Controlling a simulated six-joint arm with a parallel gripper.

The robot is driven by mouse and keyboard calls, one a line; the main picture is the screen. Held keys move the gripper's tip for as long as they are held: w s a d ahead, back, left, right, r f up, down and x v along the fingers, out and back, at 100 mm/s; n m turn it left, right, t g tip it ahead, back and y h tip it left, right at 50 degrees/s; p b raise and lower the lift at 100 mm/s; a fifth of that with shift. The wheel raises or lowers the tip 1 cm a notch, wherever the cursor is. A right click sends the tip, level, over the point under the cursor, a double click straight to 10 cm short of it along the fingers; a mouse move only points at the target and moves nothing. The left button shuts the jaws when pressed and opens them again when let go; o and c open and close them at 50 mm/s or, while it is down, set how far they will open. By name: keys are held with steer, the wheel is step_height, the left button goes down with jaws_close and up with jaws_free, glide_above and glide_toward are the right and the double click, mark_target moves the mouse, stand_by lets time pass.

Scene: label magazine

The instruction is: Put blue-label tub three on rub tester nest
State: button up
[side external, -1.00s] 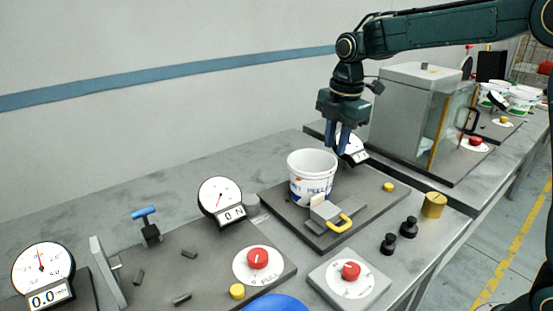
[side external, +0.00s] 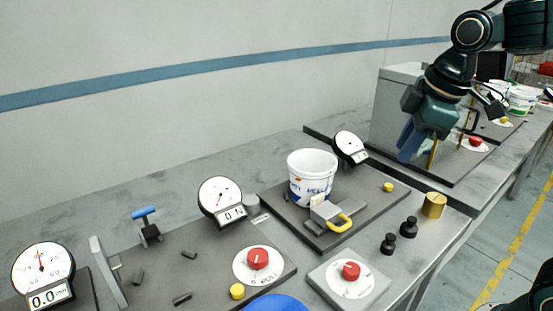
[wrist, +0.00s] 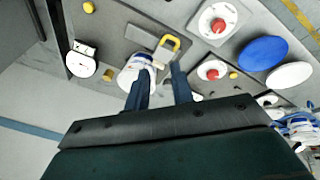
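A white tub with blue print (side external: 312,166) stands upright on the dark plate (side external: 285,210) of a station with a yellow-handled clamp block (side external: 331,217) touching or close to its front. Whether it is tub three cannot be read. The nest beneath it is hidden by the tub. My gripper (side external: 408,148) is to the right of the tub, clear of it and raised, with nothing in it. In the wrist view the gripper (wrist: 160,70) has its two fingers apart, and the tub (wrist: 128,77) shows partly behind one finger.
A gauge (side external: 350,148) stands behind the plate. Black weights (side external: 408,227) and a brass cylinder (side external: 434,205) stand to its right. A grey glass-fronted cabinet (side external: 395,100) is close behind my gripper. More tubs (side external: 521,99) stand at the far right.

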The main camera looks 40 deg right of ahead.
steer(key=s+f+m+t, duration=0.2)
steer(key=s+m, duration=0.6)
steer(key=s, duration=0.4)
steer(key=shift+f, duration=0.7)
steer(key=o, duration=1)
steer(key=shift+w+r, duration=0.1)
steer(key=shift+w, duration=0.05)
steer(key=o, duration=0.7)
steer(key=shift+w+r+m+g, duration=0.3)
steer(key=shift+w+m, duration=0.1)
steer(key=shift+m, duration=0.5)
steer(key=w+r+m+g, duration=0.1)
steer(key=w+m, duration=0.2)
steer(key=m, duration=0.2)
steer(key=w+d+r+m+g, duration=0.1)
steer(key=w+m+g, duration=0.1)
steer(key=m, duration=0.3)
steer(key=w+d+m+g, duration=0.1)
steer(key=w+m+g, duration=0.1)
steer(key=w+m, duration=0.3)
steer(key=shift+w+r+m, duration=0.1)
steer(key=shift+r+m, duration=0.3)
steer(key=shift+m, duration=0.2)
